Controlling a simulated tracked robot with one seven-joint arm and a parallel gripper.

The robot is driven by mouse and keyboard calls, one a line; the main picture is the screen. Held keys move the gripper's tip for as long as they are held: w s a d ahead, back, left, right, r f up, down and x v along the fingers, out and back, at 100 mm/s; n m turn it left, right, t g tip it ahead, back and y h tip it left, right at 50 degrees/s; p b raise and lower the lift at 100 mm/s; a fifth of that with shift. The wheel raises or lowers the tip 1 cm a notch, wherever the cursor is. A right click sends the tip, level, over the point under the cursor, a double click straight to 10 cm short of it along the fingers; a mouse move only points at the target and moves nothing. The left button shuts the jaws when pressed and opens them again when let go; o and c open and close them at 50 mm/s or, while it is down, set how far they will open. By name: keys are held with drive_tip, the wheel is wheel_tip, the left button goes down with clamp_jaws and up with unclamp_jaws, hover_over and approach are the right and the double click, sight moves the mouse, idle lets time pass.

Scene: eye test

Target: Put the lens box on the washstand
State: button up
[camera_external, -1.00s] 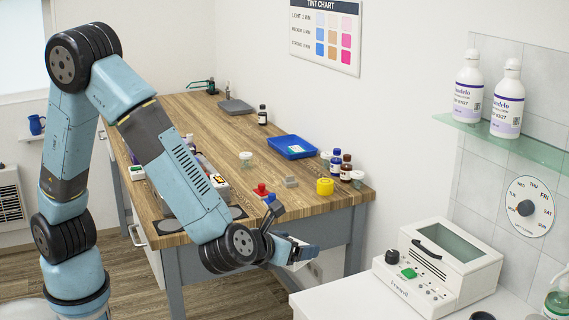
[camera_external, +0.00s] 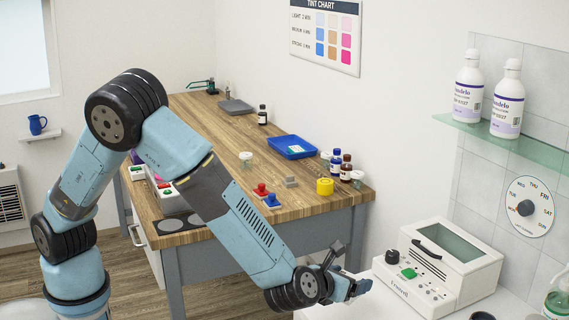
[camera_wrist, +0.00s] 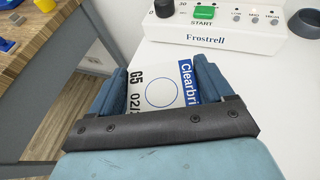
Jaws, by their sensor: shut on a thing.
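The lens box (camera_wrist: 160,92) is white with a blue strip reading "Clearbri", a printed circle and black figures. It sits between the two blue fingers of my gripper (camera_wrist: 160,72) in the wrist view, and the gripper is shut on it. In the external view my gripper (camera_external: 356,287) is over the left part of the white washstand (camera_external: 372,308), in front of the machine. The box cannot be made out there. The washstand's bare top also shows in the wrist view (camera_wrist: 245,95). I cannot tell whether the box touches it.
A white Frostrell machine (camera_external: 440,272) with a green button stands on the washstand, beyond the gripper. A dark cup (camera_wrist: 305,22) is right of it. A glass shelf (camera_external: 500,130) holds two bottles above. The wooden bench (camera_external: 215,150) with small items is left, across a gap.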

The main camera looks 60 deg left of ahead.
sight(352, 308)
drive_tip(key=shift+w+d+f, duration=0.3)
drive_tip(key=shift+w+f, duration=0.3)
drive_tip(key=shift+f, duration=1.85)
drive_tip(key=o, duration=0.9)
drive_tip(key=shift+o, duration=0.2)
